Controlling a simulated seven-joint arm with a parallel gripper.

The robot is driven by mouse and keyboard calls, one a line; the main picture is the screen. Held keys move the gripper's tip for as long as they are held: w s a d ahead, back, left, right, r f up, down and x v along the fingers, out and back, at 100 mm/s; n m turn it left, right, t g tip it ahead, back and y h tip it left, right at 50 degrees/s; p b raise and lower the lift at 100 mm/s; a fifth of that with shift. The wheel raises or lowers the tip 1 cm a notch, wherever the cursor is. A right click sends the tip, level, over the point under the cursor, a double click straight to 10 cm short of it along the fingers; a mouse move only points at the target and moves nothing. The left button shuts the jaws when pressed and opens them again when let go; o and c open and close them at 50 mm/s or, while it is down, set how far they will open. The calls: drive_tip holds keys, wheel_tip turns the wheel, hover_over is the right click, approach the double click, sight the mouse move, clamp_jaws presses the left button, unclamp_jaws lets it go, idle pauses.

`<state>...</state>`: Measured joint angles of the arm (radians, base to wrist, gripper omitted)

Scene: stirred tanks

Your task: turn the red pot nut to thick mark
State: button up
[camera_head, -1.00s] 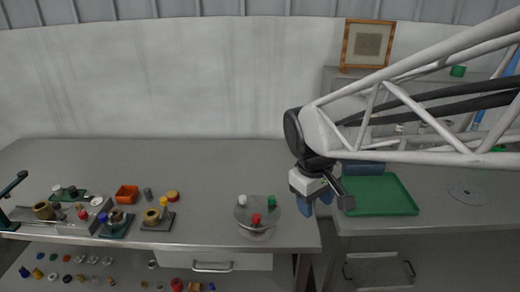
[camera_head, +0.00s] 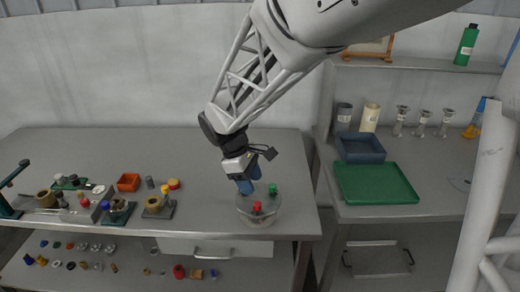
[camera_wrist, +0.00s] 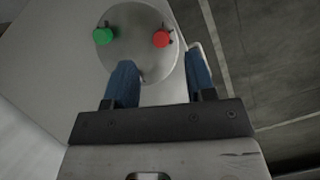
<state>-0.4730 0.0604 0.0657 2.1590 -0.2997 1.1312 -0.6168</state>
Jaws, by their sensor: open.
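The red nut (camera_head: 257,207) sits on the front of the round grey lid of a pot (camera_head: 258,222) near the table's front edge. In the wrist view the red nut (camera_wrist: 162,39) has a small dark pointer beside it. A green nut (camera_head: 272,188) sits on the same lid, also seen in the wrist view (camera_wrist: 103,36). My gripper (camera_head: 250,183) is open and empty, its blue fingers over the back left of the lid. In the wrist view my gripper (camera_wrist: 162,62) has its fingers apart, short of the red nut. The white nut is hidden. I cannot make out the marks.
A green tray (camera_head: 375,184) and a dark blue bin (camera_head: 360,148) are on the right counter. The table behind the pot is clear.

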sight(257, 204)
drive_tip(key=shift+w+a+f+n, duration=0.15)
drive_tip(key=shift+w+a+f, duration=0.05)
drive_tip(key=shift+a, duration=0.2)
drive_tip(key=shift+w+a+f+n, duration=0.15)
drive_tip(key=shift+a+f, duration=0.05)
drive_tip(key=shift+a, duration=0.15)
drive_tip(key=shift+f, duration=0.1)
drive_tip(key=shift+x, duration=3.85)
drive_tip(key=shift+d, duration=0.2)
drive_tip(key=c, duration=0.9)
